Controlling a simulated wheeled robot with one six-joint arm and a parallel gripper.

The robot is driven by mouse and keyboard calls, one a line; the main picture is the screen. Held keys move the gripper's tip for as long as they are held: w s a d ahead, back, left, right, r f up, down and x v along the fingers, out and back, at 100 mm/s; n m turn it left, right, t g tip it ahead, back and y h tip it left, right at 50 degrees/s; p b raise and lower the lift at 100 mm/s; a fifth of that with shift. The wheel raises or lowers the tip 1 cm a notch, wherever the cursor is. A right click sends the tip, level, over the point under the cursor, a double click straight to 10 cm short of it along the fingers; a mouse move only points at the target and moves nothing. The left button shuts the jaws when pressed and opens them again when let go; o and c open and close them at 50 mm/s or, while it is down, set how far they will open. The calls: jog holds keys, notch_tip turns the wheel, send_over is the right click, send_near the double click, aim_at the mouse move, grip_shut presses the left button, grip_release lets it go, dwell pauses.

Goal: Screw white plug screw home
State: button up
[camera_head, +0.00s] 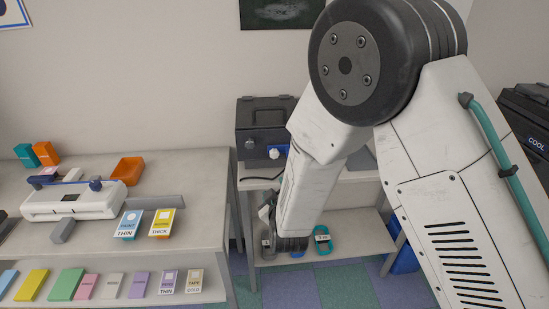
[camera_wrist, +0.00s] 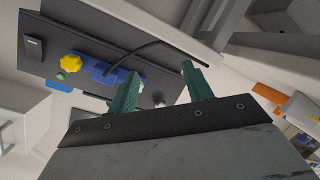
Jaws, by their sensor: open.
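A small white knob-like part (camera_head: 274,154), likely the white plug screw, sits by a blue piece on the front of a dark box (camera_head: 245,117) on the middle stand. How far it is screwed in cannot be told. In the wrist view a dark panel (camera_wrist: 95,30) carries a yellow knob (camera_wrist: 70,62), a small green part and a blue block (camera_wrist: 95,71). A pale patch shows beside the left finger, partly hidden. My gripper (camera_wrist: 161,70) has its two green fingers apart with nothing between them.
A left table (camera_head: 205,170) holds a white machine (camera_head: 75,202), an orange tray (camera_head: 128,170) and several cards. A teal ring-shaped item (camera_head: 322,240) lies on the stand's lower shelf. A dark cable (camera_wrist: 165,45) crosses near my fingers. A black device (camera_head: 525,120) stands far right.

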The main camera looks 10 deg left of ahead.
aim_at(275, 156)
notch_tip(275, 156, up, 6)
jog(key=w+t, duration=0.1)
jog(key=t, duration=0.2)
jog(key=shift+n, duration=0.5)
jog(key=x, duration=0.8)
jog(key=shift+d+f, duration=0.1)
jog(key=shift+d, duration=0.2)
jog(key=c, duration=1)
